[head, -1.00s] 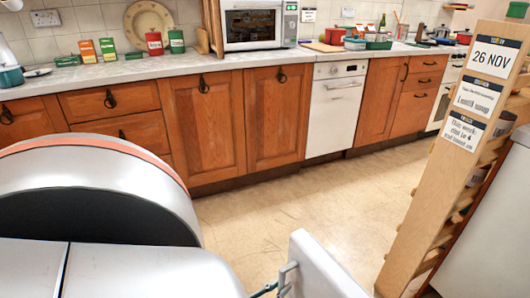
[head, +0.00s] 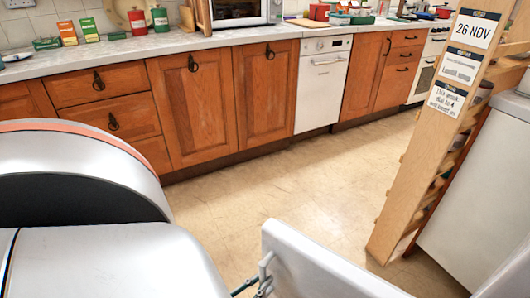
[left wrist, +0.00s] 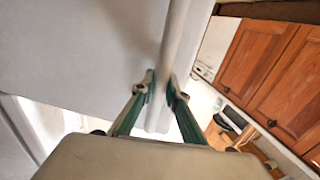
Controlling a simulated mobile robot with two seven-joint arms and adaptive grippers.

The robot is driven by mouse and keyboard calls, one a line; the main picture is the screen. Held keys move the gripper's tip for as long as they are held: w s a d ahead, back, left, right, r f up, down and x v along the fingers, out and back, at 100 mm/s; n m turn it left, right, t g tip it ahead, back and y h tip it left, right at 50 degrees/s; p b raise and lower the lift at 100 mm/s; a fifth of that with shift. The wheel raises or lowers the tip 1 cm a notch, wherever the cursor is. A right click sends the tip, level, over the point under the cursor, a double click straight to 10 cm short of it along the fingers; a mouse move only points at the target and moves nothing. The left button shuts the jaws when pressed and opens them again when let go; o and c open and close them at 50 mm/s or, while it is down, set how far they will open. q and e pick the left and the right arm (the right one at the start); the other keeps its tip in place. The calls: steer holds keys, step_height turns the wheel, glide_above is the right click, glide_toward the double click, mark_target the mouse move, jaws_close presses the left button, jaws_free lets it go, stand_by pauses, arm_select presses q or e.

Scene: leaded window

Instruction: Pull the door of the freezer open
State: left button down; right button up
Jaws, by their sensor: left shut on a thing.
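A white door panel (head: 320,262), which looks like the freezer door, stands at the bottom of the head view with its top edge slanting down to the right. A grey handle bracket (head: 266,268) is on its left side. My left gripper (head: 258,284) is at this handle, mostly hidden behind my own arm. In the left wrist view, the green-sided fingers of my left gripper (left wrist: 161,86) are shut on a pale upright handle bar (left wrist: 178,40) in front of the white door face (left wrist: 80,50). The freezer's inside is not visible. My right gripper is not in view.
A wooden rack with date signs (head: 425,150) stands at right, beside a white appliance body (head: 485,180). Wooden cabinets (head: 200,110) and a white dishwasher (head: 323,85) line the far wall. The tiled floor (head: 260,185) between is clear.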

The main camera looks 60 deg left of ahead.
mark_target(261, 267)
arm_select(q)
steer(key=shift+s+d, duration=0.25)
steer(key=shift+d, duration=0.2)
steer(key=c, duration=2)
jaws_free()
steer(key=shift+a, duration=0.1)
steer(key=shift+a+r, duration=0.1)
steer(key=shift+r, duration=0.45)
step_height(261, 267, up, 9)
steer(key=shift+f, duration=0.1)
